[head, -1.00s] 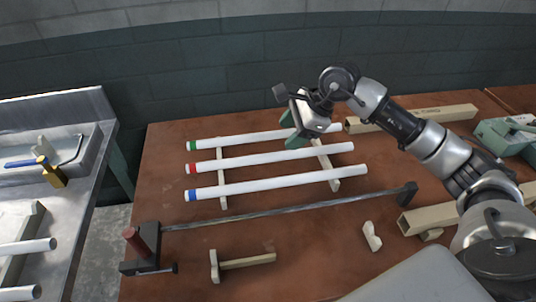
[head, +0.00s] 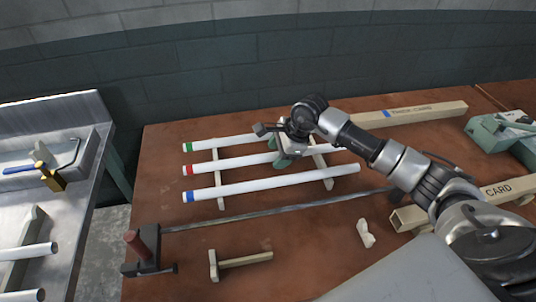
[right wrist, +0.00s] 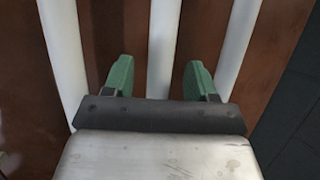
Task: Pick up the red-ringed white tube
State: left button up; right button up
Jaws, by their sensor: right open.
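The red-ringed white tube (head: 232,163) is the middle of three parallel white tubes lying across two wooden strips on the brown table. Its red ring (head: 188,170) is at the left end. My right gripper (head: 288,157) is over the right part of this tube, which it partly hides. In the right wrist view, the green fingers (right wrist: 159,82) are open, one on each side of the middle tube (right wrist: 163,45). I cannot tell how far the fingertips reach down beside it. My left gripper is not in view.
The green-ringed tube (head: 215,142) lies behind and the blue-ringed tube (head: 250,187) in front. A long metal bar clamp (head: 260,212) lies before the rack, with a wooden mallet-like tool (head: 243,261) nearer. A box beam (head: 415,113) is at the back right. A metal bench stands left.

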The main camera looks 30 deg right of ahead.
jog(key=shift+f, duration=0.1)
jog(key=shift+c, duration=0.3)
jog(key=c, duration=1)
jog(key=shift+o, duration=0.2)
jog(key=shift+r, duration=0.2)
